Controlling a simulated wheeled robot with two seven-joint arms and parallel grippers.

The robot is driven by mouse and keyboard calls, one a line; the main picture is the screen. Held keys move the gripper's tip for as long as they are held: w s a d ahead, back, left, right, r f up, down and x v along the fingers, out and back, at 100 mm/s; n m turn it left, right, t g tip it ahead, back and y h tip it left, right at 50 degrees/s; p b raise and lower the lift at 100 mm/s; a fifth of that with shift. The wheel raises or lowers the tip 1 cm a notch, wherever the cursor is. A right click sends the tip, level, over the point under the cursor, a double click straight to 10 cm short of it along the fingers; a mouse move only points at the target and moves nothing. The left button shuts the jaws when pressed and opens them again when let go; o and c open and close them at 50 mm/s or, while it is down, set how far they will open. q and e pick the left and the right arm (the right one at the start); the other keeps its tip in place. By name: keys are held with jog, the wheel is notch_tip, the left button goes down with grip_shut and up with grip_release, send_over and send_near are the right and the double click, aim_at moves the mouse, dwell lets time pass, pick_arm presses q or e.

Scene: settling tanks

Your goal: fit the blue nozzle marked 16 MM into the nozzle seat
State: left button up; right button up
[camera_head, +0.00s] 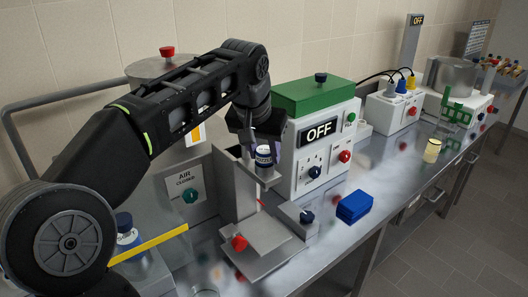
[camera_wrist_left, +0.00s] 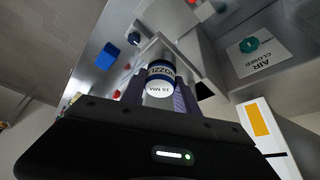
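The blue nozzle (camera_head: 264,156) has a white band and hangs upright under my left gripper (camera_head: 262,143). The nozzle seat appears to be the grey bracket (camera_head: 267,179) on the grey stand. The nozzle's lower end is at this bracket; whether it is in it or just above it, I cannot tell. My right gripper is not in view.
A blue block (camera_head: 354,206) lies on the steel bench, right of the stand. The green-topped OFF machine (camera_head: 315,140) stands close behind the stand. A blue-topped piece (camera_head: 125,226) and a yellow bar (camera_head: 150,244) are at the left. The bench front is mostly clear.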

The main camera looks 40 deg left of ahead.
pick_arm(q)
jog(key=shift+o, duration=1.4)
jog(key=shift+s+f, duration=0.15)
jog(key=shift+f, duration=0.6)
jog(key=shift+o, duration=0.8)
jog(key=shift+r, duration=0.1)
jog(key=shift+d+r+p, duration=0.15)
jog(key=shift+r+p, duration=0.15)
jog(key=r, duration=0.3)
jog(key=shift+s+a+r, duration=0.15)
jog(key=shift+s+a, duration=0.05)
jog(key=shift+s, duration=0.15)
jog(key=p+v, duration=0.7)
jog(key=v, duration=0.2)
jog(key=shift+d+r, duration=0.2)
jog(key=shift+r, duration=0.05)
jog(key=shift+w, duration=0.1)
